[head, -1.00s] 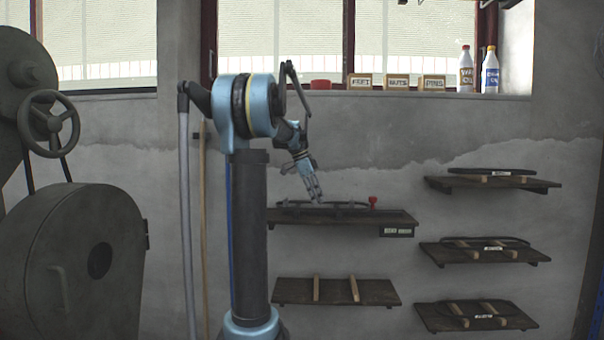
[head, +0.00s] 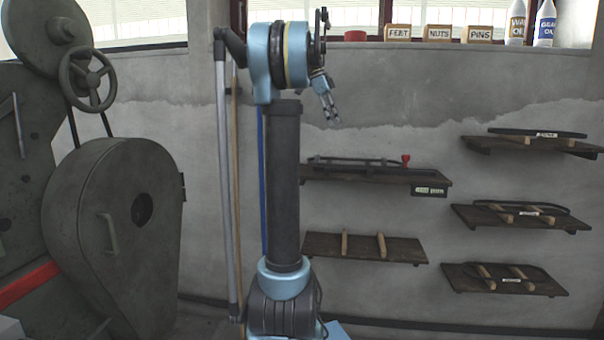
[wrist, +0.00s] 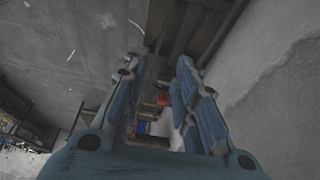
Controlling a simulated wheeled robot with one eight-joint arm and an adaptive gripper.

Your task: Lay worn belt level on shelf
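A dark belt (head: 350,163) lies low and roughly flat along the upper left shelf (head: 372,175). A red tag or knob (head: 405,160) stands near its right end. I cannot tell from its look whether it is the worn belt. A label (head: 430,190) hangs on the shelf's front edge. My gripper (head: 331,112) is above this shelf, apart from the belt, pointing down. In the wrist view my gripper (wrist: 158,72) has its fingers spread, with nothing held between them.
The lower left shelf (head: 400,250) has two wooden bars and no belt. Belts lie on the three right shelves, including the top one (head: 570,147). A large grey press (head: 110,235) with a handwheel (head: 87,78) stands at left. Bottles and labelled boxes line the window sill.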

